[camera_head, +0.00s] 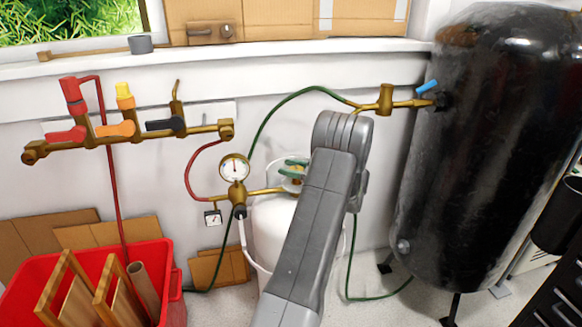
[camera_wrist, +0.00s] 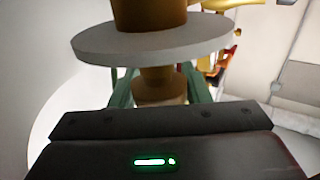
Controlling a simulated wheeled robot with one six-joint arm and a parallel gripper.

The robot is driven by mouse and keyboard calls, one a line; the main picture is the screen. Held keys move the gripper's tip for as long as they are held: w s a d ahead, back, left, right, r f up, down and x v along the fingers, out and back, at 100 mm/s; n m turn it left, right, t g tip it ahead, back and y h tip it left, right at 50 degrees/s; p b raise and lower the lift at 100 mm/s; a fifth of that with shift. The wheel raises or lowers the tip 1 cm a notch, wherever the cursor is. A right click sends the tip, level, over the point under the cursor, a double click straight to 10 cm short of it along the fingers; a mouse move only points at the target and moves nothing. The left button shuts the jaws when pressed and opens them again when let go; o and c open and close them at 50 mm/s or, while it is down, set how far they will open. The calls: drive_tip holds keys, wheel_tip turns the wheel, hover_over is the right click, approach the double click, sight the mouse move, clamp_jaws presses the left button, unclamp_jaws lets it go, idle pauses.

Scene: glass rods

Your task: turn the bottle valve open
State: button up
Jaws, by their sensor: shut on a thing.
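The white gas bottle (camera_head: 272,225) stands against the wall, partly hidden by my grey arm. Its brass valve (camera_head: 297,169) shows at the bottle's top beside the arm, with green parts around it. In the wrist view, the brass valve stem (camera_wrist: 158,84) rises in front of the gripper's black body, under a flat grey disc (camera_wrist: 150,43) and a wider brass piece. My gripper (camera_wrist: 160,92) is shut on the valve, with green parts on both sides of the stem. The disc hides the finger ends, and the valve's turn angle cannot be told.
A brass regulator with a gauge (camera_head: 234,168) and a red hose sits left of the valve. A green hose (camera_head: 285,105) arches behind my arm. A black tank (camera_head: 480,150) stands right; a red bin (camera_head: 175,285) stands at lower left.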

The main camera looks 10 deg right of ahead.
drive_tip(key=shift+r, duration=0.1)
drive_tip(key=o, duration=1)
drive_tip(key=p+v, duration=0.1)
drive_tip(key=v, duration=1.2)
drive_tip(key=shift+s+d+p, duration=0.15)
drive_tip(key=shift+d+p, duration=0.15)
drive_tip(key=shift+p, duration=0.1)
